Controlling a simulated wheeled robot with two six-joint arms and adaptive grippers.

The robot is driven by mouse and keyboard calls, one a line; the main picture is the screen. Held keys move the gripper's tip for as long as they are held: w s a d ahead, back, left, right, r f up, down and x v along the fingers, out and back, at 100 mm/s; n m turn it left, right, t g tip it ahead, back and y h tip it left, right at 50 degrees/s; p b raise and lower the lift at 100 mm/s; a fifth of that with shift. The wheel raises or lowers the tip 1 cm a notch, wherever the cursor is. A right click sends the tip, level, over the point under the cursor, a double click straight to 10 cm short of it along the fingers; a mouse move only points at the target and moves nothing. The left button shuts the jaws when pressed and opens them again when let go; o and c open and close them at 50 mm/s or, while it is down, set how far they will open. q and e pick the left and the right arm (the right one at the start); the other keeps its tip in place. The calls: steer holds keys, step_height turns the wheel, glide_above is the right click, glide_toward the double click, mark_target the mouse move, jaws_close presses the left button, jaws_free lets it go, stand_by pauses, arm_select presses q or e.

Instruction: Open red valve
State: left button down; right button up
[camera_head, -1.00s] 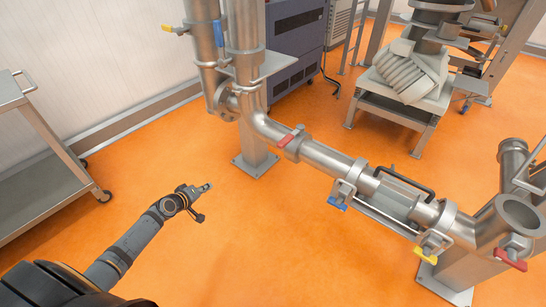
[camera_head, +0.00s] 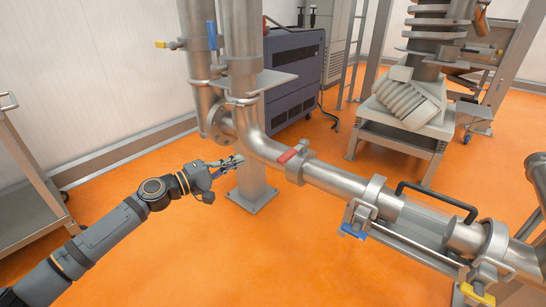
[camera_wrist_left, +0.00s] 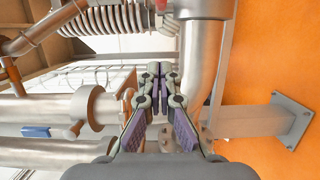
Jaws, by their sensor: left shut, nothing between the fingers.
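The red valve handle (camera_head: 287,156) sits on a collar of the steel pipe in the middle of the head view, lying slantwise along the top of the pipe. My left gripper (camera_head: 236,161) is just left of the pipe's bend, with its fingers pointing right toward the handle; a gap shows between them in the picture. In the left wrist view the fingertips (camera_wrist_left: 158,72) are together with nothing between them, in front of a vertical steel pipe. I cannot clearly make out the red handle there. My right gripper is out of view.
A blue valve handle (camera_head: 354,231) and a yellow one (camera_head: 477,293) are farther along the pipe. A black bar handle (camera_head: 437,197) stands above the pipe. A metal cart (camera_head: 30,195) is at the left. The orange floor (camera_head: 200,260) in front is clear.

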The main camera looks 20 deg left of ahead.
mark_target(294, 153)
arm_select(q)
steer(key=w+d+p, duration=0.2)
steer(key=w+d, duration=0.5)
steer(key=d, duration=0.2)
steer(key=shift+d, duration=0.15)
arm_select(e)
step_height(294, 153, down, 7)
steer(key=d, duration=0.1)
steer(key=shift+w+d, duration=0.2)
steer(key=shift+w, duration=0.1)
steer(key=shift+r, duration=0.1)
